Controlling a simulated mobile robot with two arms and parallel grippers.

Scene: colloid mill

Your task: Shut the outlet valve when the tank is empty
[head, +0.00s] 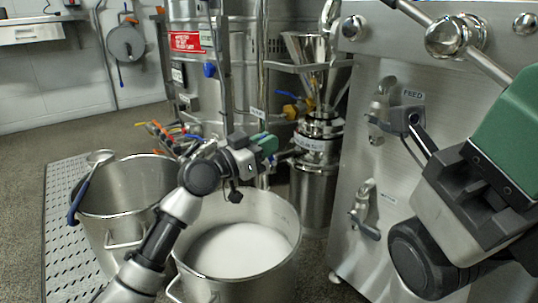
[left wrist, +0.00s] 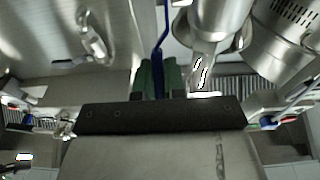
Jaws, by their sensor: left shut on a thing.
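My left gripper (head: 265,145) is above the back rim of the front steel pot (head: 205,288), beside the colloid mill (head: 322,128). In the left wrist view its green fingers (left wrist: 160,78) are shut on a long blue lever handle (left wrist: 162,35). A steel pipe end (left wrist: 203,60) with bright white glints shows close beside the handle. I cannot tell whether anything flows from it. White material (head: 240,250) fills part of the pot. The steel funnel (head: 308,50) tops the mill; its inside is not clear. My right arm shows large at the right, its fingertips unclear.
A second steel pot (head: 125,183) stands on the perforated plate (head: 60,205), with a blue-handled ladle (head: 85,182) in it. A steel cabinet with taps (head: 380,105) stands at the right. A red-labelled steel vessel (head: 240,40) is behind. Open floor (head: 30,160) lies left.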

